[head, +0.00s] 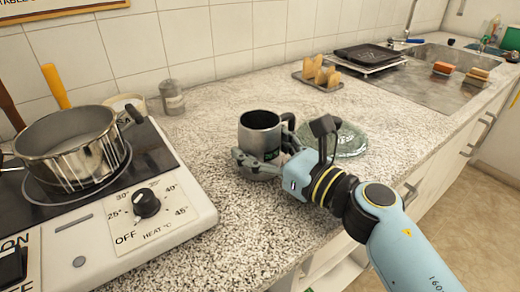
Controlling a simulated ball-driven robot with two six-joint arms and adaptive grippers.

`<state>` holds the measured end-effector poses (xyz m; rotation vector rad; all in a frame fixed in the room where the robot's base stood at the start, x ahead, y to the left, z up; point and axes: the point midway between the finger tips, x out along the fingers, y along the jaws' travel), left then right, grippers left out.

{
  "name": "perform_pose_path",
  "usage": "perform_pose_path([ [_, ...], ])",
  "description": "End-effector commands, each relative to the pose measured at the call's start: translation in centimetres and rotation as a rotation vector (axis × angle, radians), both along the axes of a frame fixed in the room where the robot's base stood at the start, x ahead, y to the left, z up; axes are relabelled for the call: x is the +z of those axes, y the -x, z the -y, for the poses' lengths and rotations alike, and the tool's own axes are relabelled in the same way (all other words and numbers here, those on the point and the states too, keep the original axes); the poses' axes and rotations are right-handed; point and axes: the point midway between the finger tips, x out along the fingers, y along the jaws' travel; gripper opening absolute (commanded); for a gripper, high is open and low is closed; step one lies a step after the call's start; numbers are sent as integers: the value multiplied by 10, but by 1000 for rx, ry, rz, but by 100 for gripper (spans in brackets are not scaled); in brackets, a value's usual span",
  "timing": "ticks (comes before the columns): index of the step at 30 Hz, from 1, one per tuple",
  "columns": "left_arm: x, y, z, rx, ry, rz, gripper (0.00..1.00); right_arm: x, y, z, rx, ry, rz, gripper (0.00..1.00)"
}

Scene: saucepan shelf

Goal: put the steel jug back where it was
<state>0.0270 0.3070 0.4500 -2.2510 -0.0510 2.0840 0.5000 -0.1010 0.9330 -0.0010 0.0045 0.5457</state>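The steel jug (260,130) is a dark grey metal vessel, upright near the middle of the counter, with its handle on the right side. My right gripper (257,163) comes in from the right, low on the jug. One finger lies across the jug's near side. The other finger is mostly hidden, so I cannot tell whether the gripper is closed on the jug or open around it. Whether the jug's base touches the counter is also unclear. My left gripper is not in view.
A saucepan (72,146) sits on the hob (185,215) at left. A glass plate (349,141) lies right of the jug, behind my arm. Behind are a grey canister (172,98), a toast rack (318,78) and a sink (440,60). Speckled counter left of the jug is clear.

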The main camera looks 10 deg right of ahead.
Motion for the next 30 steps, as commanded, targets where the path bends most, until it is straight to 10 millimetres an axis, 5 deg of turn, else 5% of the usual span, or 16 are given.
perform_pose_path([
  [10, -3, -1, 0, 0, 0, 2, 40, -3, 0, 0, 0, 0, 2, 22],
  [11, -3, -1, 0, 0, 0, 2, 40, -3, 0, 0, 0, 0, 1, 74],
  [16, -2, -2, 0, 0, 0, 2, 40, -2, 0, 0, 0, 0, 1, 96],
  [26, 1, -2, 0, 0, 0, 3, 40, 1, 0, 0, 0, 0, 2, 97],
  [30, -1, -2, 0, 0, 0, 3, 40, -1, 14, 9, -1, 2, 0, 97],
])
